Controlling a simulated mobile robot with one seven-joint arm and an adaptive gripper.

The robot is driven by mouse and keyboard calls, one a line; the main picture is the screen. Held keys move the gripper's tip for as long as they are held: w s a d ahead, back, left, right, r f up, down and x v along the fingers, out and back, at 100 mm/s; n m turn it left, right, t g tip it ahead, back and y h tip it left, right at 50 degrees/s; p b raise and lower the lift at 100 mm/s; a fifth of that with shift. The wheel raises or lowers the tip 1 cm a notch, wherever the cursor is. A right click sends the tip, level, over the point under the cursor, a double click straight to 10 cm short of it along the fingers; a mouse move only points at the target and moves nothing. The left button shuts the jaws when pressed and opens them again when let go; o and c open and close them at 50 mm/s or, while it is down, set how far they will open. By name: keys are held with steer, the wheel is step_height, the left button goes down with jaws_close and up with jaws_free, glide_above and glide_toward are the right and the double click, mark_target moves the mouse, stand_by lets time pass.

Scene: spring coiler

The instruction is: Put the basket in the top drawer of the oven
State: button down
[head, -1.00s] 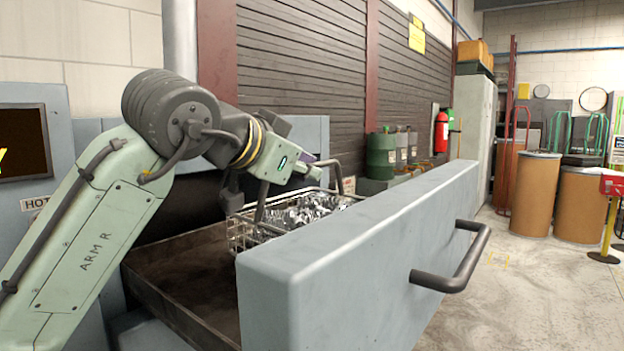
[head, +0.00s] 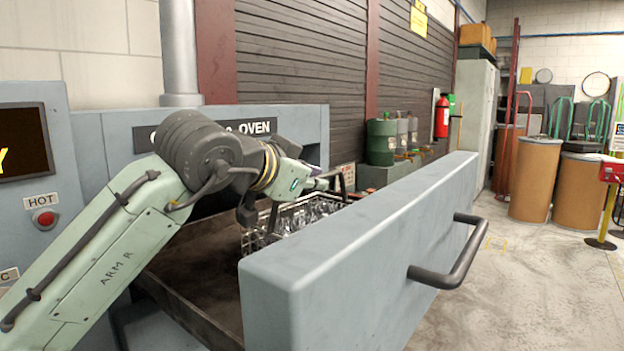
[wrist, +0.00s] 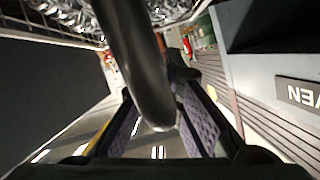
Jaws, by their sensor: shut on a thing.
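The wire basket (head: 254,238), with shiny metal coils (head: 305,214) in it, is over or inside the open drawer, behind the drawer's front panel (head: 385,235). The panel hides its lower part, so I cannot tell whether it touches the drawer floor (head: 205,262). My gripper (head: 318,182) is above the basket, shut on its dark handle. In the wrist view, the thick handle bar (wrist: 143,65) runs between the purple-padded fingers of my gripper (wrist: 165,120), and a corner of the basket (wrist: 65,35) shows at the top. The oven (head: 230,118) stands behind the drawer.
The drawer's bar handle (head: 450,255) sticks out on the right. Green canisters (head: 381,142) and a fire extinguisher (head: 441,117) are along the back wall. Brown drums (head: 536,178) stand at the right. The floor (head: 530,285) right of the drawer is clear.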

steer(key=shift+f, duration=0.1)
steer(key=c, duration=1.7)
jaws_free()
steer(key=shift+r, duration=0.25)
steer(key=b+v, duration=0.2)
steer(key=v, duration=1)
steer(key=shift+b, duration=0.3)
steer(key=shift+f, duration=0.1)
